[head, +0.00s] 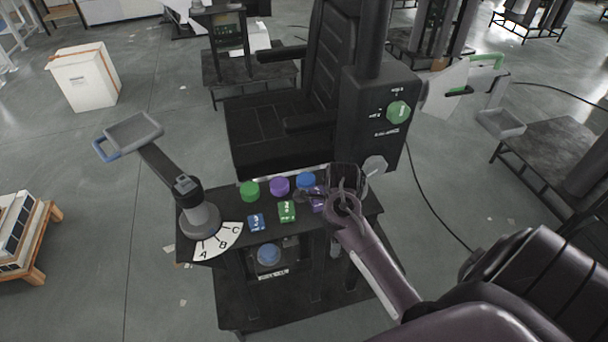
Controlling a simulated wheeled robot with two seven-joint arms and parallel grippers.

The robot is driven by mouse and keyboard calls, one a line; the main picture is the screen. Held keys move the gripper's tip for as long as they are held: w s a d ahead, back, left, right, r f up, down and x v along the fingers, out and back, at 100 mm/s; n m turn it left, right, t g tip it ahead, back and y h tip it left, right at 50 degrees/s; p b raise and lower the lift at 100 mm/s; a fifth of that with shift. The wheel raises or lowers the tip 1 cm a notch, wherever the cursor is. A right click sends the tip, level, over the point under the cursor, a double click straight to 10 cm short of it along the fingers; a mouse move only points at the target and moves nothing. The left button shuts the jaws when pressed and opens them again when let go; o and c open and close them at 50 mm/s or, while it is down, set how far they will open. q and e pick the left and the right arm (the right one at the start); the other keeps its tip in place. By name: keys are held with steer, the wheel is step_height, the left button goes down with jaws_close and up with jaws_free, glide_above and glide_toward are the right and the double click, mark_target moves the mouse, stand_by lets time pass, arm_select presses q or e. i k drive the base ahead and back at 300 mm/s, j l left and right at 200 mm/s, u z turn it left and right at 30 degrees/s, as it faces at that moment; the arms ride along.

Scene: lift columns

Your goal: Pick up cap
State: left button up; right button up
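Three round caps stand in a row on the black table (222,250): a green cap (249,191), a purple cap (279,187) and a blue cap (306,180). In front of them are a blue labelled block (256,222), a green labelled block (287,211) and a purple labelled block (318,203). My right gripper (338,187) is over the table's right end, just right of the blue cap and purple block. It partly covers that corner. Its fingers are small and dark, so I cannot tell their opening or whether they touch anything. My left gripper is out of view.
A lever with a grey-blue handle (128,134) stands at the table's left end beside an A-B-C dial (218,243). A black seat (262,130) and a control box with a green knob (398,112) rise behind. A blue button (269,255) is on the front.

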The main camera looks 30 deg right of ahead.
mark_target(305, 180)
steer(key=i+l, duration=0.2)
steer(key=i, duration=0.25)
steer(key=i+l, duration=0.2)
steer(key=i, duration=0.2)
